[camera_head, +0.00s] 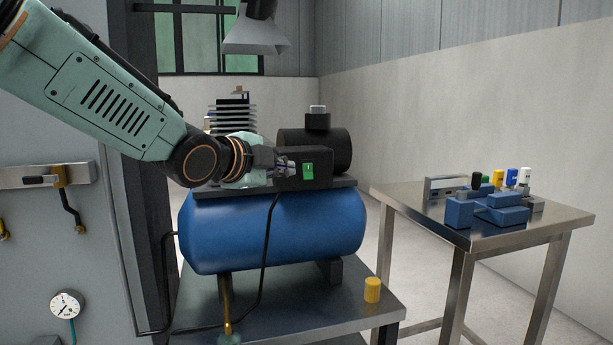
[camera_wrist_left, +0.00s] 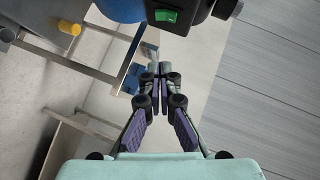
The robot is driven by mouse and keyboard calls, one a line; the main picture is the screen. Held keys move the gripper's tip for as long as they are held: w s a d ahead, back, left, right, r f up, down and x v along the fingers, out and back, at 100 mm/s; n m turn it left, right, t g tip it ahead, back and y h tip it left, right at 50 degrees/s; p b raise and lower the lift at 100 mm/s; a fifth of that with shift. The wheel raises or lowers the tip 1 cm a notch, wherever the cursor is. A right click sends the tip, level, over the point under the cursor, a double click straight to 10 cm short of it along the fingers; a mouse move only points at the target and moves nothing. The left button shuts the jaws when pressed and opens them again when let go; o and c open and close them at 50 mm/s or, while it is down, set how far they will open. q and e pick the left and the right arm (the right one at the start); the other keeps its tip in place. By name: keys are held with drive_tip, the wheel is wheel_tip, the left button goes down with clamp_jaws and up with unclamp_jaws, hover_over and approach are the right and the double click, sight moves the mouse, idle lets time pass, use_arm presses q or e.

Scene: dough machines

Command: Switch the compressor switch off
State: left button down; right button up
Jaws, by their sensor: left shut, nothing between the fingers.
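The compressor (camera_head: 272,232) is a blue horizontal tank with a black motor on top, standing on a metal table. Its switch is a green rocker (camera_head: 308,171) on the face of a black box (camera_head: 323,160). The green switch also shows in the left wrist view (camera_wrist_left: 167,16), at the top, beyond the fingertips. My left gripper (camera_head: 289,168) is shut and empty, just left of the switch in the head view. In the left wrist view its fingers (camera_wrist_left: 159,72) come together below the switch. I cannot tell whether it touches the box. My right gripper is not in view.
A yellow cylinder (camera_head: 372,290) stands on the compressor table's (camera_head: 290,318) front right. A steel table (camera_head: 400,196) at right bears blue parts (camera_head: 487,210) and several small bottles. A black cable (camera_head: 265,245) hangs before the tank. A grey panel with a gauge (camera_head: 67,305) is at left.

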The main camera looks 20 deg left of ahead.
use_arm(q)
drive_tip(key=w, duration=0.1)
approach(313, 176)
drive_tip(key=w+d, duration=0.3)
drive_tip(key=d, duration=0.1)
drive_tip(key=w+a, duration=0.1)
drive_tip(key=w+a+f, duration=0.1)
drive_tip(key=shift+w+a+f, duration=0.3)
drive_tip(key=shift+a, duration=0.05)
drive_tip(key=shift+r, duration=0.1)
